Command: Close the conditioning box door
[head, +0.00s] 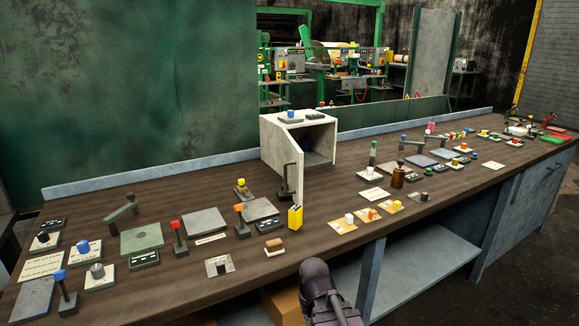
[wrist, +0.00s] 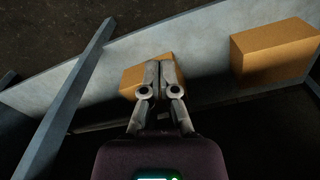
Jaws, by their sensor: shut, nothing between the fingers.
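The conditioning box (head: 318,123) is a pale box on the bench, with its dark opening facing front right in the head view. Its door (head: 294,165) stands open, swung out from the left side of the opening. A dark handle (head: 286,178) is on the door's outer face. My gripper (wrist: 158,75) shows in the wrist view with its fingers together and nothing between them. It is over the grey shelf area with cardboard boxes, apart from the door. The fingers are not visible in the head view, where only part of my arm shows at the bottom.
The wooden bench (head: 150,270) carries several buttons, levers and plates on both sides of the box. A yellow block (head: 295,217) stands by the door's lower front edge. Cardboard boxes (wrist: 270,52) sit on the grey shelf (wrist: 205,60), and a grey post (wrist: 70,90) crosses the left.

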